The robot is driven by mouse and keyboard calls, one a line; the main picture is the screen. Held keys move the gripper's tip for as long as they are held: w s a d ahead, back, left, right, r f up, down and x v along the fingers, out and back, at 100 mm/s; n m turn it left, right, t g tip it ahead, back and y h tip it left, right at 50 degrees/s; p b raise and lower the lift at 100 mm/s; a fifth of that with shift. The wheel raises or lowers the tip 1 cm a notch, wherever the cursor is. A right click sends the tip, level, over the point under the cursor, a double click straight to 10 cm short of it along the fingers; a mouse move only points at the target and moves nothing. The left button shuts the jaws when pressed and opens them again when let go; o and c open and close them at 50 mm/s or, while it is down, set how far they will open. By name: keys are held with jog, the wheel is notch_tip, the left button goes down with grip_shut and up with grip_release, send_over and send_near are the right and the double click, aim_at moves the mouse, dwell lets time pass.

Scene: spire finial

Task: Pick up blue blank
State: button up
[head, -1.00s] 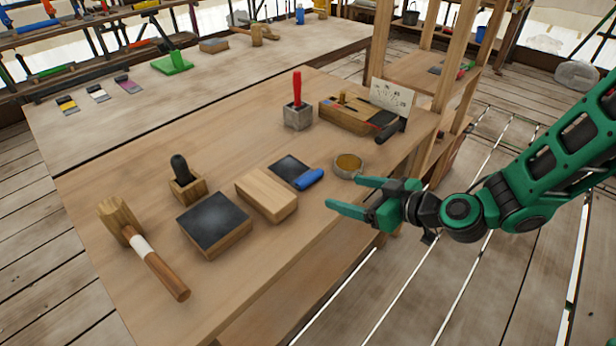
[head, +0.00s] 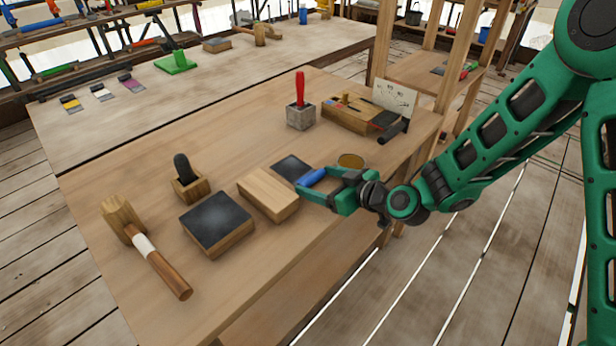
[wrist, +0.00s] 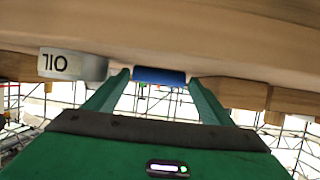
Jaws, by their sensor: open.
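My gripper (head: 314,182) is open, low over the bench, with one finger on either side of the blank. Whether the fingers touch the blank cannot be told. Part of the blank is hidden behind the gripper in the head view.
A wooden block (head: 268,194) stands close left of my gripper. A round tin (head: 351,160), marked OIL in the wrist view (wrist: 72,65), stands just behind it. A dark-topped block (head: 217,222), a mallet (head: 150,250) and a red-handled tool (head: 300,90) stand farther off.

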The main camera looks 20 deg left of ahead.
jog(key=shift+w+a+f, duration=0.2)
jog(key=shift+a, duration=0.2)
jog(key=c, duration=0.9)
jog(key=shift+c, duration=0.7)
jog(key=shift+r, duration=0.2)
